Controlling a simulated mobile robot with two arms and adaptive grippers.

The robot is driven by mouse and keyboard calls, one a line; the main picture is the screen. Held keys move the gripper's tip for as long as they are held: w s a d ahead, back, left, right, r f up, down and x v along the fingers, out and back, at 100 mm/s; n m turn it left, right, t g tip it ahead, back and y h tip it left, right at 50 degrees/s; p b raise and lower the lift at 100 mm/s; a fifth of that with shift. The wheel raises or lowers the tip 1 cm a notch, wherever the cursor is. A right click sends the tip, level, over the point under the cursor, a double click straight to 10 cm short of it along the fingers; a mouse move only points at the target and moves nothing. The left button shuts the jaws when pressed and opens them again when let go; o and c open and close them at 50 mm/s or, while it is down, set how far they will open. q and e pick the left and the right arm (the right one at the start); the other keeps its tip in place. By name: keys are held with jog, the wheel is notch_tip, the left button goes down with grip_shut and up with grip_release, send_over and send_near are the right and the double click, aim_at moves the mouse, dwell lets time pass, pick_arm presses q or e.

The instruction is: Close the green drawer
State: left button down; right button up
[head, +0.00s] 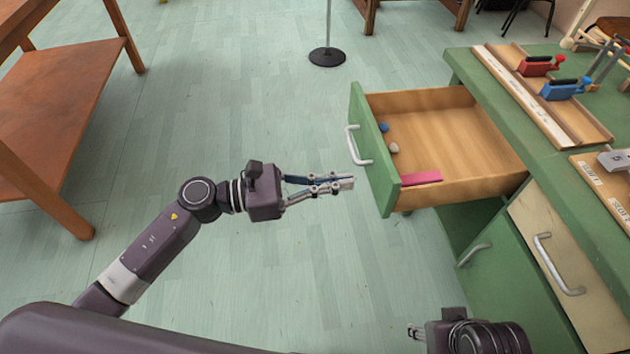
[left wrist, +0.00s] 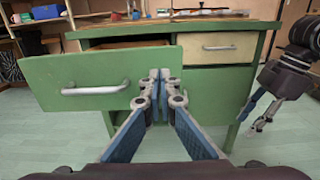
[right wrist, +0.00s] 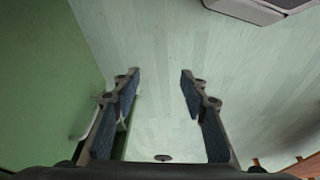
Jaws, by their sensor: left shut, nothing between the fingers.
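The green drawer (head: 372,140) is pulled well out of the green desk, with a silver handle (head: 357,146) on its front. Inside its wooden tray are a small blue ball (head: 384,127), a pale round thing (head: 393,147) and a pink block (head: 421,178). My left gripper (head: 347,183) is shut and empty, in front of the drawer face near its lower corner. In the left wrist view the fingertips overlap the right part of the drawer front (left wrist: 50,75); I cannot tell if they touch it. My right gripper (right wrist: 160,75) is open and empty, low beside the desk.
The green desk (head: 515,245) holds red (head: 538,66) and blue (head: 565,88) tools on a wooden board. A pale drawer (head: 565,260) beside the green one is shut. A wooden table (head: 60,110) stands at left.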

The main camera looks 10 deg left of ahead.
aim_at(384, 176)
pick_arm(q)
jog(key=x, duration=0.6)
pick_arm(e)
jog(key=shift+x, duration=0.85)
pick_arm(q)
jog(key=shift+a, duration=0.1)
